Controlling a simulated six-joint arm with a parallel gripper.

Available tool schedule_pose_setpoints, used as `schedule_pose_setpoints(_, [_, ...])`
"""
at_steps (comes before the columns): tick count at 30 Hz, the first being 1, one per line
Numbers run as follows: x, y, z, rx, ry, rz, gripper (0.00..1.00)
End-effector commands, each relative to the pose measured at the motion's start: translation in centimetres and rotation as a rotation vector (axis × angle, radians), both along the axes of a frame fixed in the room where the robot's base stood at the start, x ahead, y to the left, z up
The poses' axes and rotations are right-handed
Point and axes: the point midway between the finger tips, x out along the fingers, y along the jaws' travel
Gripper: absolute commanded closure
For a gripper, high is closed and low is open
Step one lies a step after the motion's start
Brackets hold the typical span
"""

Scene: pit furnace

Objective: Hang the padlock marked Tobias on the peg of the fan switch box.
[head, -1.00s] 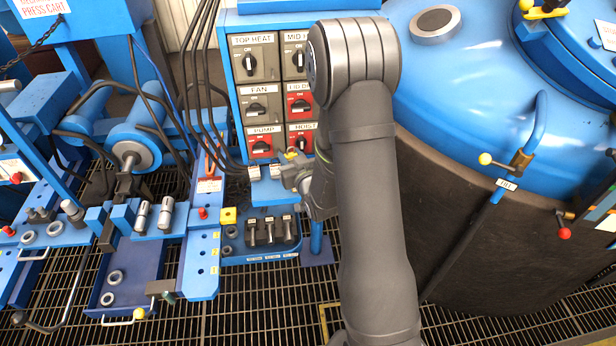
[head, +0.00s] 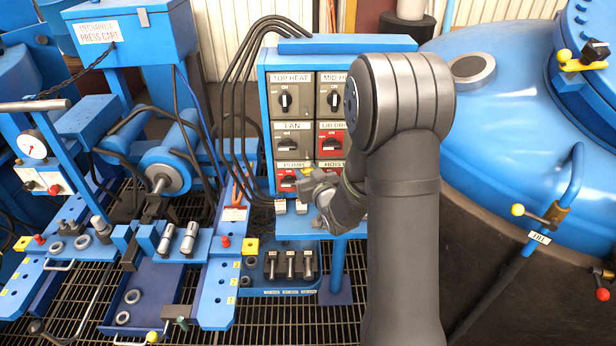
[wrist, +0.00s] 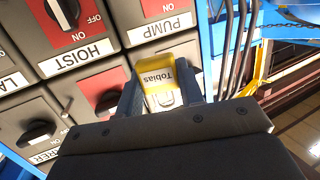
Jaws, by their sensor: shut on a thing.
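My gripper (wrist: 160,80) is shut on the yellow padlock marked Tobias (wrist: 168,77), its name reading upside down in the wrist view. In the head view my gripper (head: 316,183) is in front of the lower part of the switch panel, by the pump and hoist boxes; the padlock is a small yellow patch there. The fan switch box (head: 292,141) is grey with a black knob, in the left column above the pump box. I cannot make out its peg. The padlock's shackle is not clear to see.
The red-faced pump box (head: 286,184) and lid drive box (head: 331,140) are close by. Small white-tagged items (head: 280,207) sit on the ledge below. Black cables (head: 232,110) run down the panel's left side. My arm covers part of the right column.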

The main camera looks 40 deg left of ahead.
Motion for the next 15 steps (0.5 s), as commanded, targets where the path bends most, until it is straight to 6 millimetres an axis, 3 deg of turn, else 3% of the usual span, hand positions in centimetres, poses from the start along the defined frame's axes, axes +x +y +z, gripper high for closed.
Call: schedule_pose_setpoints(15, [2.3,2.2,-0.3,0.0,0.001,-0.001,0.82])
